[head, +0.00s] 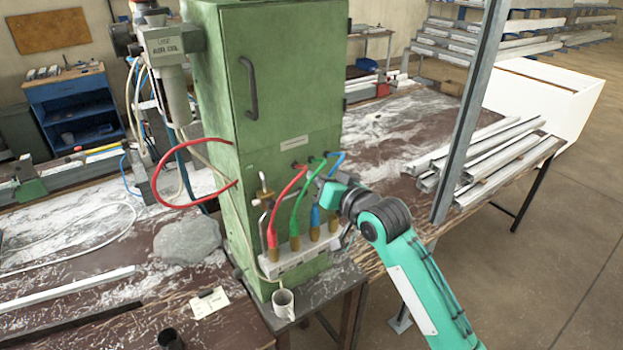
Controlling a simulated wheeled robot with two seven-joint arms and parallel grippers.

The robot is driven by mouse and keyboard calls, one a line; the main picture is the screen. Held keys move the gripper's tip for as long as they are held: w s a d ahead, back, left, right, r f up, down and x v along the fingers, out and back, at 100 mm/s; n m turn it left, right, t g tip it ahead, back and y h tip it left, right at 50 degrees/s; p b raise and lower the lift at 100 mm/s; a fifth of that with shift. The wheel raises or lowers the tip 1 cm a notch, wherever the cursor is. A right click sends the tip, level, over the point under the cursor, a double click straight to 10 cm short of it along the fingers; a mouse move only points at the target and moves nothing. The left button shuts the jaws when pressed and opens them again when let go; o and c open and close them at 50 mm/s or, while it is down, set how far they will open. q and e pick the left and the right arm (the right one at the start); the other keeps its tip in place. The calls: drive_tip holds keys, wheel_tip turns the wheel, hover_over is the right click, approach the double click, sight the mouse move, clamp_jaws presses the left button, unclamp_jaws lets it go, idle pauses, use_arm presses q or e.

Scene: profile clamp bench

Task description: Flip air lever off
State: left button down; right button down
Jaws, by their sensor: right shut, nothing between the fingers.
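A green cabinet (283,75) stands on the bench, with a pale valve block (297,258) low on its front. Red (287,205), green (304,200) and blue (336,163) hoses rise from fittings on the block. A small brass valve fitting (264,196) sits left of the red hose. I cannot make out for certain which part is the air lever, or its position. My right gripper (323,185) is shut and empty, just in front of the hoses' right side, and partly hides the blue one. I cannot tell whether it touches anything. My left gripper is out of view.
A white mug (284,304) stands below the valve block. A grey upright post (465,120) rises right of my arm. Metal profiles (490,160) lie on the bench at right. A red hose loop (160,190) hangs left of the cabinet.

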drive_tip(key=r+b+v, duration=0.1)
drive_tip(key=b+v, duration=0.4)
drive_tip(key=v, duration=0.5)
drive_tip(key=shift+d, duration=0.35)
